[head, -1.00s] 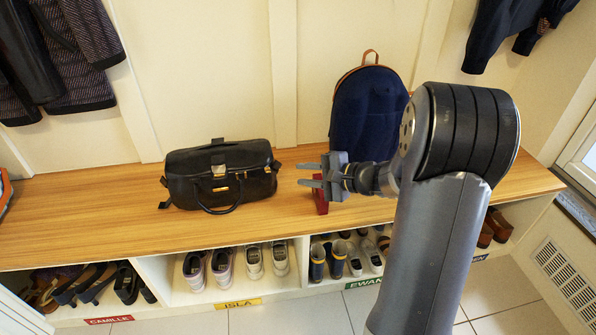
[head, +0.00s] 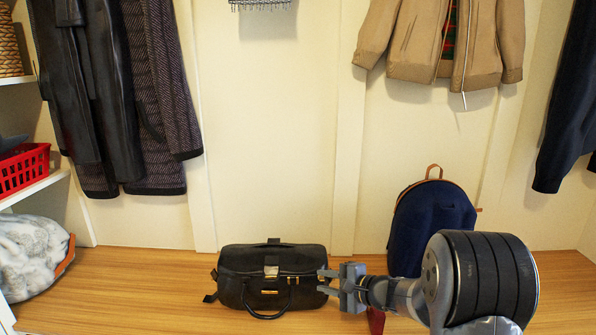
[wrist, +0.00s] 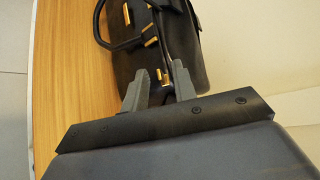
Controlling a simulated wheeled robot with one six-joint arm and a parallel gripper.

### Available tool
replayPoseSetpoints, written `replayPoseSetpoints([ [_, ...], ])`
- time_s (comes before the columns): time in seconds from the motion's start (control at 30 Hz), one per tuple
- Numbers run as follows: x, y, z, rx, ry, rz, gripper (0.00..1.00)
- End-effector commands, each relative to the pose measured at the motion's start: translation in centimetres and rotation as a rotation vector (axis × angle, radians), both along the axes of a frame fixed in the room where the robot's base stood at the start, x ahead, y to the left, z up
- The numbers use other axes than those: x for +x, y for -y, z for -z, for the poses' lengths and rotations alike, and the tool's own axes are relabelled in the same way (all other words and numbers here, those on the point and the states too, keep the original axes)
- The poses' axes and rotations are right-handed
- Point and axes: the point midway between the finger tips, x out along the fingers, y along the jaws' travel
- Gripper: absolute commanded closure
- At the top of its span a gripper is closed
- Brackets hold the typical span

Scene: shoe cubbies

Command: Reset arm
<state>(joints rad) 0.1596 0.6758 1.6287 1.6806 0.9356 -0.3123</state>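My gripper (head: 325,281) is at the end of my arm, its fingers pointing left above the bench. The two fingers are apart with nothing held between them; they also show apart in the wrist view (wrist: 158,82). In the head view the fingertips overlap the right end of a black handbag (head: 270,262). The bag also lies just beyond the fingers in the wrist view (wrist: 175,35). I cannot tell whether they touch it.
A navy backpack (head: 432,213) stands behind my arm. A small red object (head: 376,319) shows partly below my gripper. The wooden bench (head: 130,275) is clear left of the bag. A red basket (head: 25,170) and a grey-white bundle (head: 30,252) are at left. Coats (head: 440,45) hang above.

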Motion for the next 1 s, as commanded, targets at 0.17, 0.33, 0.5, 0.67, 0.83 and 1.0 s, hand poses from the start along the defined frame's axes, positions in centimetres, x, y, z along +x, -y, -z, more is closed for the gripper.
replayPoseSetpoints([
  [0.17,0.0,-2.6,-0.1,0.0,0.001,-0.003,0.74],
  [0.33,0.0,-3.6,-0.1,0.0,0.001,-0.001,0.74],
  [0.5,0.0,-3.8,0.0,0.0,0.001,0.0,0.74],
  [0.67,0.0,-3.7,0.0,0.0,0.001,0.0,0.74],
  [0.83,0.0,-3.1,0.0,0.001,0.001,0.002,0.74],
  [1.0,0.1,-0.7,0.0,0.0,0.002,0.005,0.74],
])
